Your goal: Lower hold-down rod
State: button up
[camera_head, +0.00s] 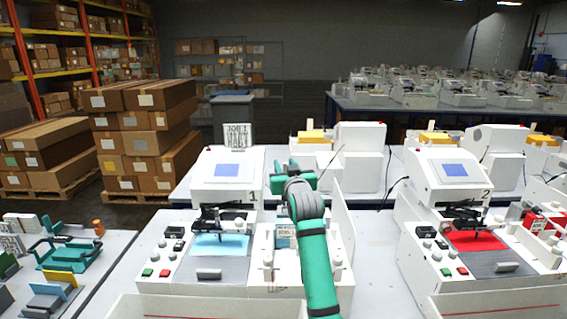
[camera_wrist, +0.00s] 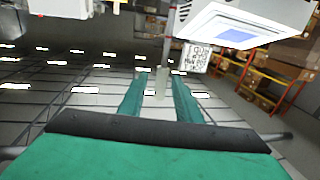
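Plotter 1 (camera_head: 227,170) stands ahead, with a sloped screen, a black carriage (camera_head: 225,217) and a light blue sheet (camera_head: 220,244) on its bed. My gripper (camera_head: 300,170) is over its right side; the fingers are hard to make out there. In the wrist view, the two green fingers of my gripper (camera_wrist: 160,76) are apart. A grey upright rod (camera_wrist: 170,48) and a pale piece show between or beyond them, with visible gaps beside the pale piece. I cannot tell if this is the hold-down rod, or whether a finger touches it.
Plotter 2 (camera_head: 450,170) with a red sheet (camera_head: 475,241) stands to the right. A side table at left holds green fixtures (camera_head: 70,252). A white panel (camera_head: 342,215) rises right of my arm. Stacked cartons (camera_head: 145,120) stand behind at left.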

jog(key=shift+w+a, duration=0.15)
jog(key=shift+w, duration=0.6)
jog(key=shift+w+a, duration=0.1)
jog(key=shift+w, duration=0.6)
jog(key=shift+c, duration=0.3)
grip_shut()
